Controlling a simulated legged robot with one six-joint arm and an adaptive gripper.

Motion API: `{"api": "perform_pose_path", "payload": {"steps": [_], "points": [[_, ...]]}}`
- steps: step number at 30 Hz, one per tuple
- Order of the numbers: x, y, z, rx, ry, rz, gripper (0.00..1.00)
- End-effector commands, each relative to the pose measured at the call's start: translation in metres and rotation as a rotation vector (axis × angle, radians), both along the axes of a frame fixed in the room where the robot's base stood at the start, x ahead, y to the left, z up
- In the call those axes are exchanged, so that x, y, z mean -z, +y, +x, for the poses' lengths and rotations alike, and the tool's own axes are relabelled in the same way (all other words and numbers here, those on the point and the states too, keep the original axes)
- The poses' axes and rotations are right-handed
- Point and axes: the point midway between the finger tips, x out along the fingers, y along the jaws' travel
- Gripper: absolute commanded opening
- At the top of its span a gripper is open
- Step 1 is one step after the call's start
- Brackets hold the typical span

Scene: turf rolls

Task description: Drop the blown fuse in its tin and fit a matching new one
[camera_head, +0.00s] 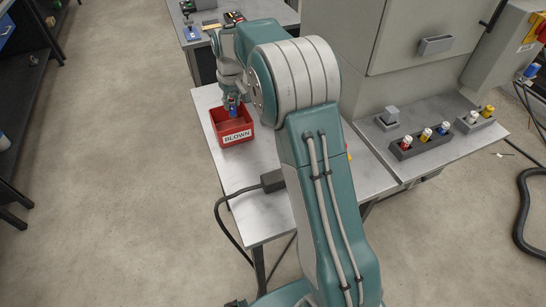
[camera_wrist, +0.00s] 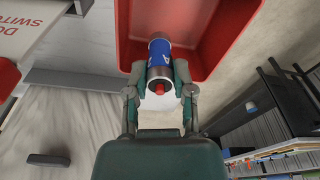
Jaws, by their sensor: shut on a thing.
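My gripper (camera_head: 231,92) is shut on a blue fuse (camera_head: 233,106). In the wrist view the fuse, also seen there (camera_wrist: 160,50), has a blue band, metal ends and a red tip, and sits between my fingers (camera_wrist: 160,88). The red tin (camera_head: 238,138), labelled BLOWN, is on the table, with the fuse over its opening; its red wall also shows in the wrist view (camera_wrist: 221,45). A dark rack (camera_head: 420,148) at the right holds a red fuse (camera_head: 404,143), a yellow fuse (camera_head: 426,134) and a blue fuse (camera_head: 443,128).
A second small rack (camera_head: 474,125) holds a white-and-blue piece (camera_head: 473,117) and a yellow one (camera_head: 488,110). A grey block (camera_head: 390,115) stands left of the racks, beside a grey cabinet (camera_head: 400,75). The table (camera_head: 262,212) is mostly clear in front of the tin.

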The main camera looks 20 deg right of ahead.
Motion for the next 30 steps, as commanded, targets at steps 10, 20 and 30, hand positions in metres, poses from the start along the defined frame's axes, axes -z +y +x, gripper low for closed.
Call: {"api": "perform_pose_path", "payload": {"steps": [10, 20, 30], "points": [[0.0, 0.0, 0.0, 0.0, 0.0, 0.0, 0.72], [-0.011, 0.0, -0.001, 0.0, -0.002, 0.0, 0.72], [-0.079, -0.002, -0.008, 0.0, -0.003, -0.001, 0.72]]}}
